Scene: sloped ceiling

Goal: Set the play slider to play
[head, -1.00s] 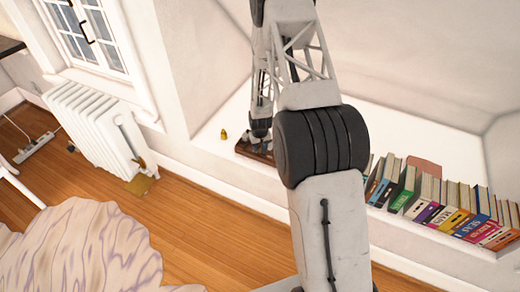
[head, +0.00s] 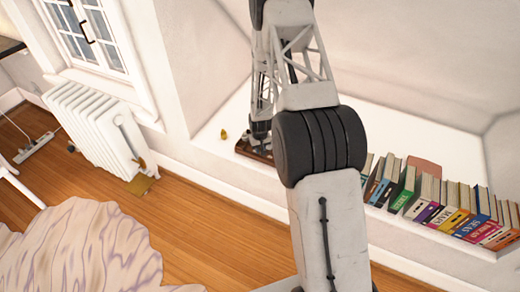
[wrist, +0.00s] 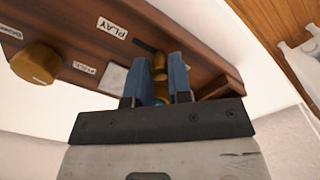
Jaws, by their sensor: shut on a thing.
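A brown wooden box (wrist: 75,30) fills the upper part of the wrist view, with white labels and a "PLAY" label (wrist: 112,28) on its face. It also shows in the head view (head: 252,150) on the white ledge, partly hidden behind my arm. My gripper (wrist: 160,80) is at the box, its two blue fingers shut on a small brass slider knob (wrist: 159,66) near a dark slot, to the right of the "PLAY" label. In the head view my gripper is too small and covered to make out its fingers.
A large brass knob (wrist: 36,63) sticks out of the box at left. A small yellow object (head: 223,134) stands left of the box on the ledge. A row of books (head: 440,205) lines the ledge at right. A white radiator (head: 98,125) stands at left.

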